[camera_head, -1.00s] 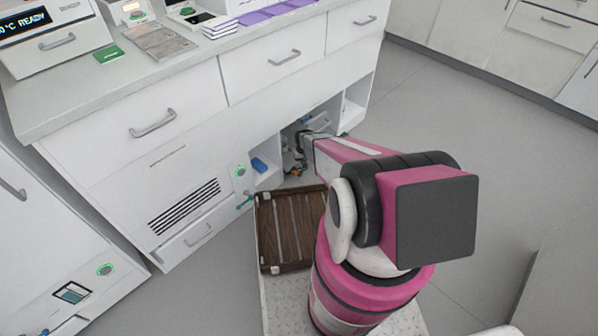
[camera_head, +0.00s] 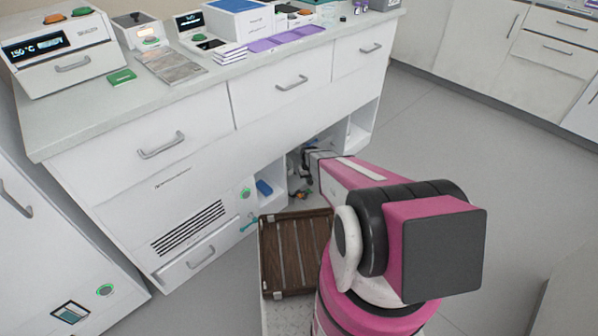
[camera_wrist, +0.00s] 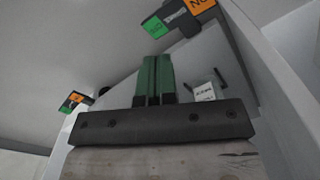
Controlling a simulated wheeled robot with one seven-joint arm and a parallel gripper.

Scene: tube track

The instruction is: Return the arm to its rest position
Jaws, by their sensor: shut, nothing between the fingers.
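My pink arm (camera_head: 352,178) reaches forward and down toward the low open cubbies under the counter in the head view. Its end is beside the cubby openings, small and partly hidden by the arm. In the wrist view my gripper (camera_wrist: 155,75) shows as two green fingers side by side, closed together with nothing between them. White cabinet panels stand close beyond the fingers and along the right side of that view.
A wooden slatted tray (camera_head: 285,255) lies on my base. The counter (camera_head: 130,110) holds a heater box (camera_head: 62,55) and purple mats (camera_head: 285,38). A blue object (camera_head: 264,188) sits in a low cubby. Orange and green labelled pieces (camera_wrist: 165,20) show near the gripper. Open floor lies right.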

